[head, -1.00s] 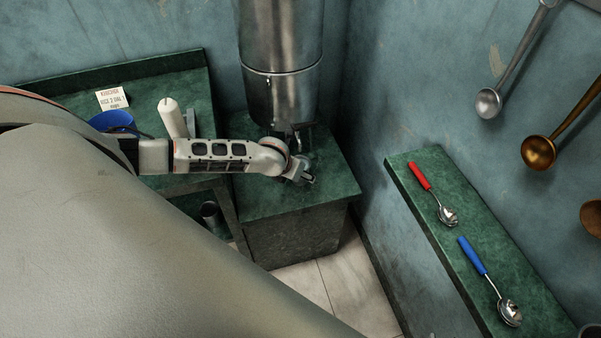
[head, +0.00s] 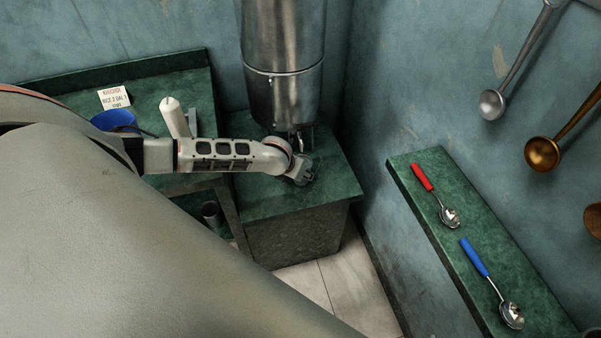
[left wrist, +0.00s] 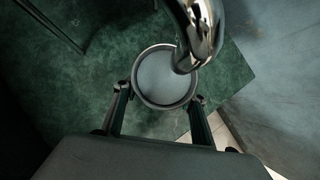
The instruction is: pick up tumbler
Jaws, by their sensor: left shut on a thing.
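The tumbler (left wrist: 163,78) shows in the left wrist view from above as a round metal rim with a pale grey inside. Whether it holds water I cannot tell. It stands under a shiny curved tap spout (left wrist: 200,35), which covers part of its rim. My left gripper (left wrist: 160,96) has one finger on each side of the tumbler and is shut on it. In the head view my left gripper (head: 304,170) is low over the green stone block, below the metal tank; the tumbler is largely hidden there. My right gripper is not in view.
The steel tank (head: 283,60) and its tap are close above my left gripper. The green block (head: 325,190) has bare top around it. A blue bowl (head: 114,120) and a card (head: 114,98) are at left. Spoons lie on the right shelf (head: 425,165); ladles hang on the wall.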

